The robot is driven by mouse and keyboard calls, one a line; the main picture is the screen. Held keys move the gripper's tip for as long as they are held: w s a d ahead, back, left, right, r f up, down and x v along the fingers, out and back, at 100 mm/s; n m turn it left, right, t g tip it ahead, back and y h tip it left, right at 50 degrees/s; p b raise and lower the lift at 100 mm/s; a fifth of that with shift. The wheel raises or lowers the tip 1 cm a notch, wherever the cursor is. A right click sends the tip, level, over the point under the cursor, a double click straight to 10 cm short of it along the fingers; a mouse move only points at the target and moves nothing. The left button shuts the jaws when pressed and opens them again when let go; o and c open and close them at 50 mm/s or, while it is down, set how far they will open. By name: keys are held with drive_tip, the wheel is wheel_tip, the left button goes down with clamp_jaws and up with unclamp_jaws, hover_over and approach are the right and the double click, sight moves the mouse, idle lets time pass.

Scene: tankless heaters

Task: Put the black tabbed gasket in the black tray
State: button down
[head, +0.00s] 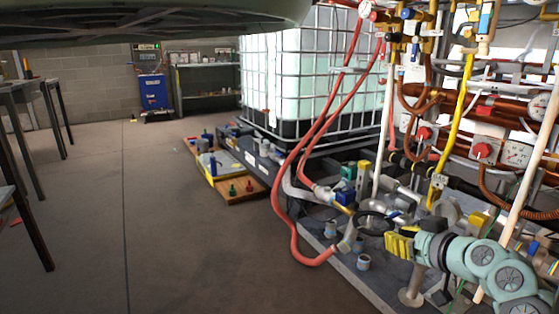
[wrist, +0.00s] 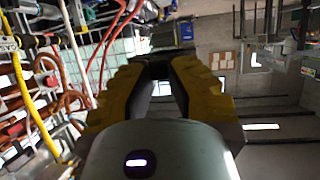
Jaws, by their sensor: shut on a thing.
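My gripper (head: 392,240) has yellow fingers and is at the lower right of the head view, in front of the pipework. It is shut on the black tabbed gasket (head: 371,213), a dark ring that sticks out to the left of the fingertips. In the wrist view my gripper (wrist: 160,72) shows its two yellow fingers with a dark thing between their tips; the gasket's shape cannot be made out there. A dark tray-like thing (head: 262,172) lies low by the tank's base, at the centre of the head view; I cannot tell for sure whether it is the black tray.
A caged white tank (head: 315,75) stands behind. Red hoses (head: 292,225) and copper pipes (head: 490,95) crowd the right side, close to my arm. A wooden board (head: 236,196) with small coloured parts lies on the floor.

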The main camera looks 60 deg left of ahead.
drive_tip(key=w+d+r+m+t+h+p, duration=0.1)
drive_tip(key=w+d+r+m+t+p, duration=0.2)
drive_tip(key=r+p, duration=0.6)
drive_tip(key=w+d+r+m+t+h+p, duration=0.2)
drive_tip(key=w+d+r+p, duration=0.25)
drive_tip(key=r+p, duration=0.45)
drive_tip(key=w+d+r+m+t+h+p, duration=0.1)
drive_tip(key=w+d+r+m+t+p, duration=0.2)
drive_tip(key=r+p, duration=0.6)
drive_tip(key=w+d+r+m+t+h+p, duration=0.1)
drive_tip(key=d+r+m+h+p, duration=0.2)
drive_tip(key=d+r+p, duration=0.6)
drive_tip(key=w+d+r+m+t+h+p, duration=0.1)
drive_tip(key=w+d+r+m+h+p, duration=0.15)
drive_tip(key=r+p, duration=0.7)
drive_tip(key=w+d+r+m+t+h+p, duration=0.1)
drive_tip(key=d+r+m+h+p, duration=0.45)
drive_tip(key=r, duration=0.85)
drive_tip(key=s+d+r+n+y+p, duration=0.1)
drive_tip(key=s+r+n+p, duration=0.15)
drive_tip(key=r+p, duration=1.25)
drive_tip(key=s+r+n+y+p, duration=0.1)
drive_tip(key=s+r+p, duration=0.2)
drive_tip(key=r+p, duration=1.15)
drive_tip(key=s+f+p, duration=0.4)
drive_tip(key=s+f, duration=0.3)
drive_tip(key=shift+s+p, duration=0.25)
drive_tip(key=shift+p, duration=0.05)
drive_tip(key=shift+d+f, duration=0.15)
